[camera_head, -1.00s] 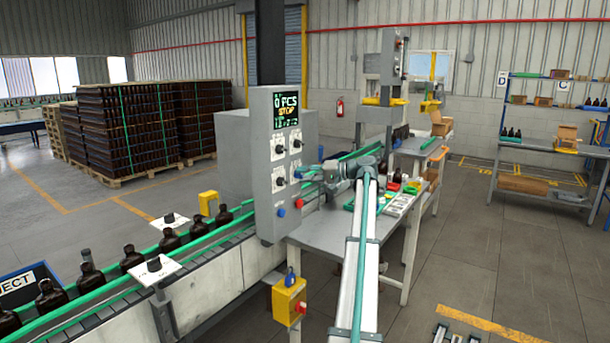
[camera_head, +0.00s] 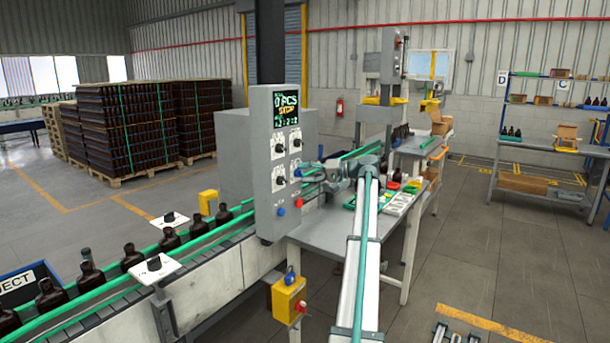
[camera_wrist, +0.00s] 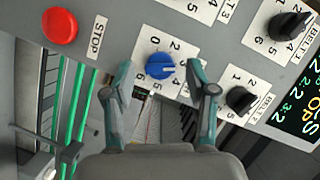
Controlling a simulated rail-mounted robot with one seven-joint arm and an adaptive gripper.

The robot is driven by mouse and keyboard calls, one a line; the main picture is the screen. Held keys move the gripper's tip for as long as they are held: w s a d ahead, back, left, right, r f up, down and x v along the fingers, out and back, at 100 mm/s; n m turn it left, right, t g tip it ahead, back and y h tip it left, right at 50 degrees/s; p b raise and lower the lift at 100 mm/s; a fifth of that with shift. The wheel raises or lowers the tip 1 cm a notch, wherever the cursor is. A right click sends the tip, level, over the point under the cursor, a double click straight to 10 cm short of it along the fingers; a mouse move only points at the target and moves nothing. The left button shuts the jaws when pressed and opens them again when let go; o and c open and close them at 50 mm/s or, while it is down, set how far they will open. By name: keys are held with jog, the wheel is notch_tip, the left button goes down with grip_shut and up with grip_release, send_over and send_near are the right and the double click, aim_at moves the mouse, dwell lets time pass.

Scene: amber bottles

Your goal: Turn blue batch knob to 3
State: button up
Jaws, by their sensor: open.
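The blue batch knob (camera_wrist: 160,65) sits on a white dial plate on the grey panel in the wrist view. Its white pointer line points to the right in that view, on the side between the printed 2 and 4. Printed numbers around it include 0, 2, 4 and 6. My gripper (camera_wrist: 162,82) is open, with one finger on each side of the knob and gaps visible between fingers and knob. In the head view my gripper (camera_head: 304,178) is at the right side of the control panel (camera_head: 266,195), and the blue knob cannot be made out there.
A red STOP button (camera_wrist: 60,26) is left of the knob in the wrist view. A display (camera_head: 286,109) tops the panel. A bottle conveyor (camera_head: 100,285) runs beside it.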

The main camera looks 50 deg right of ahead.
jog(key=v, duration=1.1)
jog(key=shift+s, duration=0.25)
